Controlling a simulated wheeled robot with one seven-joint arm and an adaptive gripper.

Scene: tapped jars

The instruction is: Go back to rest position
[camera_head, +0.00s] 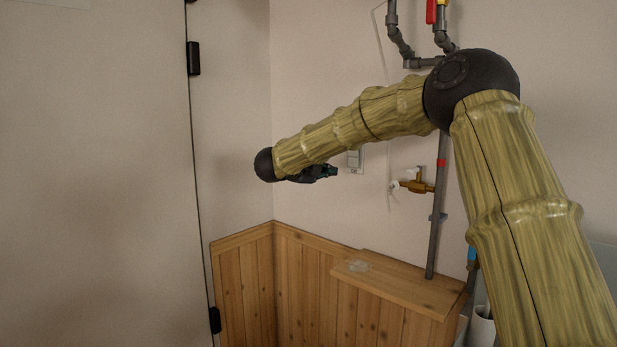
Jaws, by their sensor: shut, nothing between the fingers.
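My gripper (331,171) is a small dark hand at the end of my arm. It is held in the air in front of the wall, above the wooden ledge. Its fingers are shut and nothing shows between them. It points to the right, toward a brass tap (417,185) with a pale handle, and is apart from it. My arm, with its bamboo-patterned links, reaches in from the right, bends at a dark joint, and hides part of the wall and pipes.
A grey pipe (436,240) rises beside the tap. A wall switch (354,160) is behind my gripper. A white container (482,325) stands low right. A door (95,180) fills the left.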

